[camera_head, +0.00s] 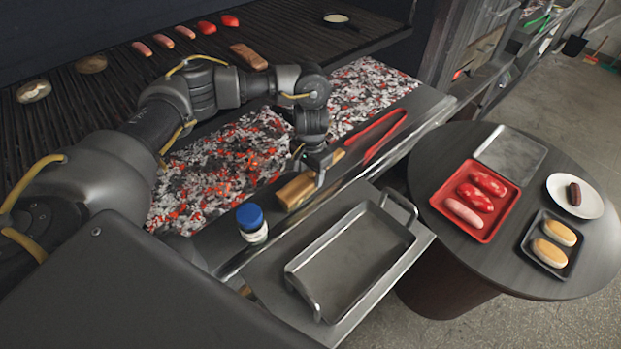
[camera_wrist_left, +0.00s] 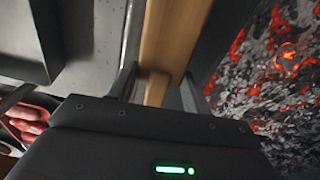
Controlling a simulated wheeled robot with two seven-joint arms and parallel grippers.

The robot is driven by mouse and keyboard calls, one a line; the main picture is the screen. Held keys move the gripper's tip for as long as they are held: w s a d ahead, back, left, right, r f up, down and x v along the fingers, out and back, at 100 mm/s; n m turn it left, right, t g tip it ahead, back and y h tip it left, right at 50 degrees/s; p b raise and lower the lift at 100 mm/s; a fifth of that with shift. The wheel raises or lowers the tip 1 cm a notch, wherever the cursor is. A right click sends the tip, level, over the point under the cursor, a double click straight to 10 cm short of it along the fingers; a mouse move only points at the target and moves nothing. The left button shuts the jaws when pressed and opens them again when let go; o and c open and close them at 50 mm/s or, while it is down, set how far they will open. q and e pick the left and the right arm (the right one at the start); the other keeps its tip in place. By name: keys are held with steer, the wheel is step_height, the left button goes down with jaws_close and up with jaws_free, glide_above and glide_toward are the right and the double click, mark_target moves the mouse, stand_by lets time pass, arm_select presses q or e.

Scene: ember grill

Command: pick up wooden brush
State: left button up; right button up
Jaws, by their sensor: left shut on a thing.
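The wooden brush (camera_head: 297,191) lies along the metal ledge in front of the ember bed, just beyond the grey tray. My left gripper (camera_head: 319,168) reaches down over it from above and is shut on it. In the left wrist view the light wooden brush (camera_wrist_left: 165,35) runs between the two fingers of the left gripper (camera_wrist_left: 158,88). Its far side is hidden by the gripper. I cannot tell whether the brush is lifted off the ledge. My right gripper is not in view.
A jar with a blue lid (camera_head: 251,222) stands left of the brush. Red tongs (camera_head: 384,137) lie to the right on the ledge. A grey handled tray (camera_head: 350,262) is in front. Glowing embers (camera_head: 225,165) lie behind. A round table (camera_head: 470,262) with food trays stands at right.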

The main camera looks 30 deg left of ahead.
arm_select(q)
steer(key=s+d+r+b, duration=0.1)
steer(key=s+d+r, duration=0.5)
steer(key=s+r, duration=0.5)
steer(key=shift+s+d, duration=0.35)
steer(key=shift+s, duration=0.35)
